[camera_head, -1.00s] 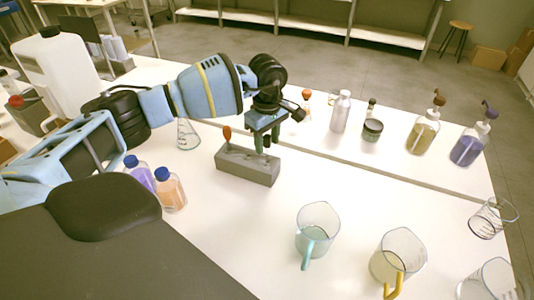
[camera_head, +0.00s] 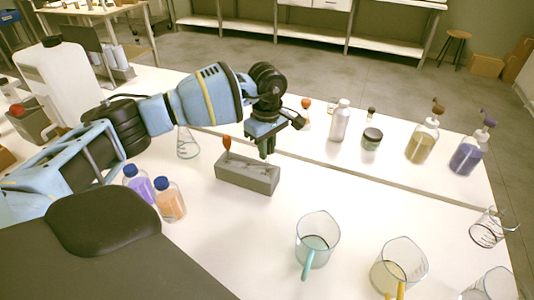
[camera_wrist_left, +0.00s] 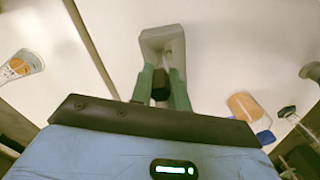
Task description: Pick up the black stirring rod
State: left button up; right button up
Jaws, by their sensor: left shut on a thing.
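The grey block (camera_head: 240,177) stands on the white table below my left gripper (camera_head: 267,152). In the left wrist view, the green fingers of my left gripper (camera_wrist_left: 161,86) are shut on the dark end of the black stirring rod (camera_wrist_left: 161,80). The grey block (camera_wrist_left: 152,42) lies just beyond the fingertips there, with an open recess. The rod's lower part is hidden, and I cannot tell whether it is still in the block. A stick with an orange-red top (camera_head: 227,143) stands at the block's left end. My right gripper is not in view.
Purple (camera_head: 139,184) and orange (camera_head: 170,203) blue-capped bottles stand left of the block. A flask (camera_head: 187,143) is behind them. Beakers (camera_head: 318,235) stand at front right. A silver bottle (camera_head: 340,122), a jar (camera_head: 371,139) and pump bottles (camera_head: 423,138) stand behind. The table right of the block is clear.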

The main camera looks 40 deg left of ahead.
pick_arm(q)
notch_tip(320, 180, up, 9)
jog(key=shift+r, duration=0.1)
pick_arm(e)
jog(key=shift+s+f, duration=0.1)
pick_arm(q)
jog(key=shift+d, duration=0.1)
